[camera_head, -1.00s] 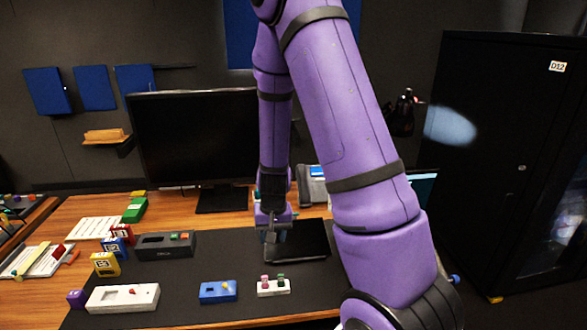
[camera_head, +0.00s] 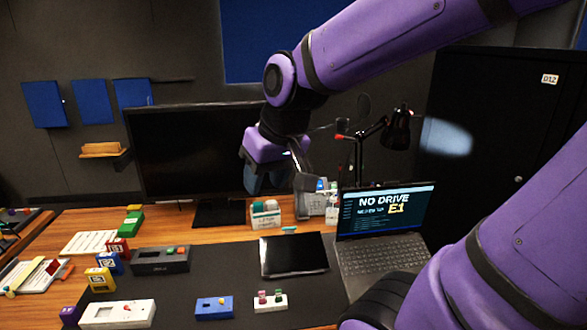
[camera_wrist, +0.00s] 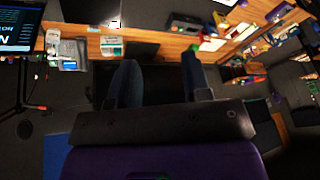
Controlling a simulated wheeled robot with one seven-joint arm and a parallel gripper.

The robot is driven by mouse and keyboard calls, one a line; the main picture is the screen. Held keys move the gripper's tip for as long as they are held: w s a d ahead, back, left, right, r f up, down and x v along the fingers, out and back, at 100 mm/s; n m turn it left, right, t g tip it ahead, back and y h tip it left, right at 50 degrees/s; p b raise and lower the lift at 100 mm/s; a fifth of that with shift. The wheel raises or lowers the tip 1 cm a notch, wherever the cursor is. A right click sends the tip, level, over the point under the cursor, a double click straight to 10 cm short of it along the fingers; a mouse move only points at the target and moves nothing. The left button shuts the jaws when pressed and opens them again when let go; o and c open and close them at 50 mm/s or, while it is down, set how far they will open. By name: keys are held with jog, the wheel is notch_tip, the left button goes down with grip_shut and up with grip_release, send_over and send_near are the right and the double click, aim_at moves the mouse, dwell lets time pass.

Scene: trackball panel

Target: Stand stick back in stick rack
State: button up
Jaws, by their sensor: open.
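My gripper (camera_head: 278,182) is raised above the back of the desk, in front of the dark monitor. Its two fingers are apart with nothing between them, also in the wrist view (camera_wrist: 160,82). A small pale labelled box with coloured tops (camera_head: 265,214), which looks like the stick rack, stands on the wood below the gripper. A small teal piece (camera_head: 289,229), perhaps the stick, lies at the desk mat's back edge, right of the box and apart from it. It is too small to be sure.
A black tablet (camera_head: 293,254) lies on the dark mat, with an open laptop (camera_head: 385,228) to its right. The monitor (camera_head: 196,150) is at back left. Small panels and coloured blocks fill the front left.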

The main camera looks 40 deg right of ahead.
jog(key=s+r+n+t, duration=0.1)
jog(key=s+r, duration=0.3)
jog(key=s, duration=0.3)
jog(key=shift+s+a+h, duration=0.15)
jog(key=shift+s+h, duration=0.1)
jog(key=shift+h, duration=0.15)
jog(key=shift+r, duration=0.1)
dwell(0.6)
